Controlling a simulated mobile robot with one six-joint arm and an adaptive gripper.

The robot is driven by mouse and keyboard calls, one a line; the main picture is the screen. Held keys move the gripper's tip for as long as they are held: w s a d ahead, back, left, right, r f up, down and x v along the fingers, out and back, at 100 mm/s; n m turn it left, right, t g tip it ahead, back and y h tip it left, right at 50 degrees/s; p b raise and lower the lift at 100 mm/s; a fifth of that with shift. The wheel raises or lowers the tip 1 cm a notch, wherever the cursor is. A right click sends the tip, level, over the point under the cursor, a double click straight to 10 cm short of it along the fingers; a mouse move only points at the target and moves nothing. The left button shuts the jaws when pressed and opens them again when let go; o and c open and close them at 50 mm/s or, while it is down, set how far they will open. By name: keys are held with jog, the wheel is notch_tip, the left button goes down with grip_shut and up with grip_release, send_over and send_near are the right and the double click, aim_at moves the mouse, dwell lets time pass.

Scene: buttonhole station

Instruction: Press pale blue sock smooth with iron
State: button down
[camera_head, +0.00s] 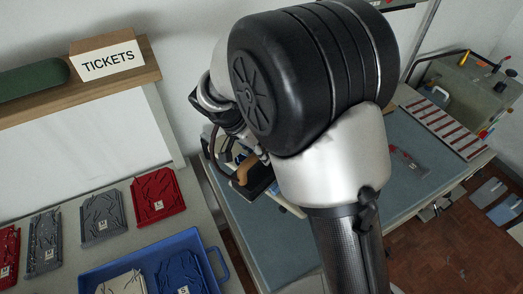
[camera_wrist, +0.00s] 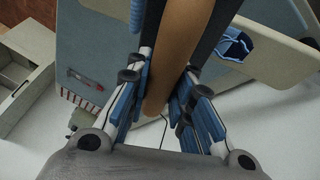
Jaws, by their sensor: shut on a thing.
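My gripper (camera_wrist: 162,85) is shut on the brown handle of the iron (camera_wrist: 182,45), its blue-padded fingers on either side of the handle. In the head view, the iron's brown handle (camera_head: 246,168) shows beside my arm above the blue-topped table (camera_head: 290,235); my arm hides much of it. Dark parts of the iron show around the handle in the wrist view. I cannot make out the pale blue sock for certain in either view. A blue folded thing (camera_wrist: 233,44) lies to the right of the handle in the wrist view, partly hidden; I cannot tell what it is.
A red-striped board (camera_head: 445,125) and a small red item (camera_head: 405,160) lie on the table's right part.

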jog(key=shift+w+f, duration=0.1)
jog(key=shift+f, duration=0.05)
dwell(0.6)
jog(key=shift+w+a, duration=0.1)
jog(key=shift+a, duration=0.05)
jog(key=shift+w+a, duration=0.25)
jog(key=shift+w+a, duration=0.75)
jog(key=shift+a, duration=0.05)
jog(key=shift+w+a, duration=0.2)
jog(key=shift+w+a, duration=0.15)
jog(key=shift+w, duration=0.05)
dwell(0.4)
jog(key=shift+w+a, duration=0.25)
jog(key=shift+w+a, duration=0.9)
dwell(0.4)
jog(key=shift+s+d, duration=0.15)
